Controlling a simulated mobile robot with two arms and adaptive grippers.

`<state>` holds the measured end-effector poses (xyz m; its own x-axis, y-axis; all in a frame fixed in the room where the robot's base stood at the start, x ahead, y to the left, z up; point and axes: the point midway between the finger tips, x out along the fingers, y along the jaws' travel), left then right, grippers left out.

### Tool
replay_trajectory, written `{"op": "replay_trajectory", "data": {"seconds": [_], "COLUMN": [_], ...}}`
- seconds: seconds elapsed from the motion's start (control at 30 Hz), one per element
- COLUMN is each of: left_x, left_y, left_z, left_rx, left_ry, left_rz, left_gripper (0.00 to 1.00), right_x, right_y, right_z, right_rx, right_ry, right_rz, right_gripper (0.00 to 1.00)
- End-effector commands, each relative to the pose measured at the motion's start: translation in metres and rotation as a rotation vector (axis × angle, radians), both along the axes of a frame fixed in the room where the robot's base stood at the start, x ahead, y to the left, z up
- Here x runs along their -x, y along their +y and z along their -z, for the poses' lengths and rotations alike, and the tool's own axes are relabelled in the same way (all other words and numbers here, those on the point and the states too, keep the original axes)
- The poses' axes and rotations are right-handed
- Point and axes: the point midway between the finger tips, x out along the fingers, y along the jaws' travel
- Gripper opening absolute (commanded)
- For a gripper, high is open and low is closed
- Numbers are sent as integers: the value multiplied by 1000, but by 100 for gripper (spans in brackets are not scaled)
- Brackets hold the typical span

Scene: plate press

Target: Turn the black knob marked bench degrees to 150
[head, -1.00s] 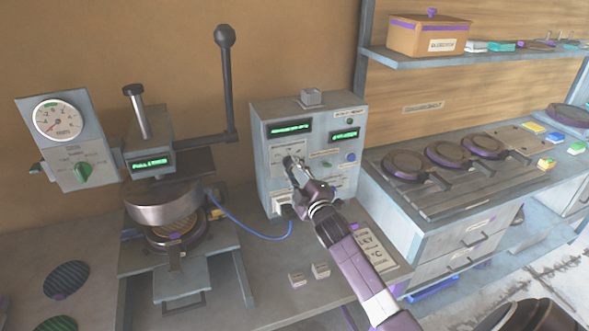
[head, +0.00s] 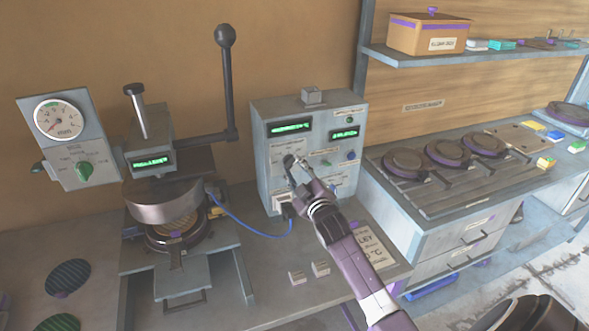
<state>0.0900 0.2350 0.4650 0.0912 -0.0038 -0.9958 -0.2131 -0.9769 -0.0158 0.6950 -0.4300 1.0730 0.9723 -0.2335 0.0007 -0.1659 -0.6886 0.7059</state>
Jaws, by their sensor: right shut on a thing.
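The grey control box (head: 262,170) stands on the bench with two lit green displays; the upper left display (head: 290,127) is too blurred to read. A dark knob (head: 289,161) sits on its front panel below that display, mostly covered by my gripper. My right gripper (head: 293,164) reaches in from the lower right and is shut on the knob. The knob's marking and pointer cannot be read. My left gripper is not in view.
A plate press (head: 165,202) with a tall lever (head: 228,90) stands left of the box. A blue cable (head: 250,230) runs between them. Two small blocks (head: 309,273) lie on the bench in front. Several round plates (head: 446,153) sit on the right-hand counter.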

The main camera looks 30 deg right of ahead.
Motion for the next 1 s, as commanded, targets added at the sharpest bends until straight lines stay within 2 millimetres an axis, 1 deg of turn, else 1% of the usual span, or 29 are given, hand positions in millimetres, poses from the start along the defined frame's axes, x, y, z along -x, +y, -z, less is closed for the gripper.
{"op": "replay_trajectory", "data": {"seconds": [0.1,0.13,0.27,0.3,0.53,0.67,0.77,0.87,1.0], "left_x": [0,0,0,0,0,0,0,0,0], "left_y": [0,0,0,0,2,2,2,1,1], "left_z": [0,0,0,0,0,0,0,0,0], "left_rx": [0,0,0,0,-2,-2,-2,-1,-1], "left_ry": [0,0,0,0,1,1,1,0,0], "left_rz": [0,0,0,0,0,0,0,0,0], "left_gripper": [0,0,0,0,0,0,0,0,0], "right_x": [0,0,0,0,0,6,17,33,61], "right_y": [0,0,0,0,0,1,4,8,15], "right_z": [1,2,1,1,1,1,2,2,2], "right_rx": [0,0,1,1,2,2,1,2,1], "right_ry": [4,4,3,3,2,2,3,4,5], "right_rz": [1,1,1,1,0,0,0,1,0], "right_gripper": [4,31,45,46,46,46,46,46,46]}}
